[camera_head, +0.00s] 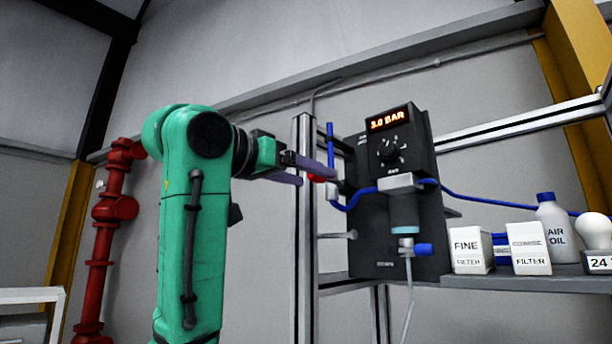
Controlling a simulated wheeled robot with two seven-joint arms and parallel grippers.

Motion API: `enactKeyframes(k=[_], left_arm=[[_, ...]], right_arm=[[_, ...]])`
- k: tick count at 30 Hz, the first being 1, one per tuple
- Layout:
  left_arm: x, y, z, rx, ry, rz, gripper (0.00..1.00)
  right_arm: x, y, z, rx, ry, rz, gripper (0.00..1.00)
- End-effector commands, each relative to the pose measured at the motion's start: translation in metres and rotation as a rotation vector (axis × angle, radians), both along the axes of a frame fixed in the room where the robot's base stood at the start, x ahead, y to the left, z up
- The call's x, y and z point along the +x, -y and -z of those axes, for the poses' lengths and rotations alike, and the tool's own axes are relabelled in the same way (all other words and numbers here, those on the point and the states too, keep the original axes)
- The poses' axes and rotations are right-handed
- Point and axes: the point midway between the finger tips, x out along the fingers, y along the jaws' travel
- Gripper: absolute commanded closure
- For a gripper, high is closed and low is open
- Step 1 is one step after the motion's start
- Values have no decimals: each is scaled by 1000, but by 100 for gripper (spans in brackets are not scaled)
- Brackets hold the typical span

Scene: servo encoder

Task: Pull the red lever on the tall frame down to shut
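The tall frame (304,260) is a silver upright profile left of the dark pressure panel. Only a small red piece of the lever (317,179) shows beside the upright, level with my fingers; the rest is hidden behind the fingers and the upright. My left gripper (316,177) reaches in from the left on the green arm. Its two purple-grey fingers are apart, with their tips at the red piece. I cannot tell whether they touch it. My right gripper is out of view.
The dark panel (430,225) reads 3.0 BAR and carries a knob and blue hoses. A grey shelf (520,282) at right holds filter boxes (470,250), an air oil bottle (553,230) and a white bulb-like item (593,231). Red pipework (105,230) stands at left.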

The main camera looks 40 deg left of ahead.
Motion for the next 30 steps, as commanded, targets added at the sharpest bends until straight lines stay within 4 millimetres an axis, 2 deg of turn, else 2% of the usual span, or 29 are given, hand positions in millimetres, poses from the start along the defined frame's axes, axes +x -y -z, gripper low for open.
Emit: enactKeyframes(k=[9,30], left_arm=[[-4,0,0,0,2,0,25],[-88,2,0,0,3,1,25]], right_arm=[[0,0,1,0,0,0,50],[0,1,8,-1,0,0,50]])
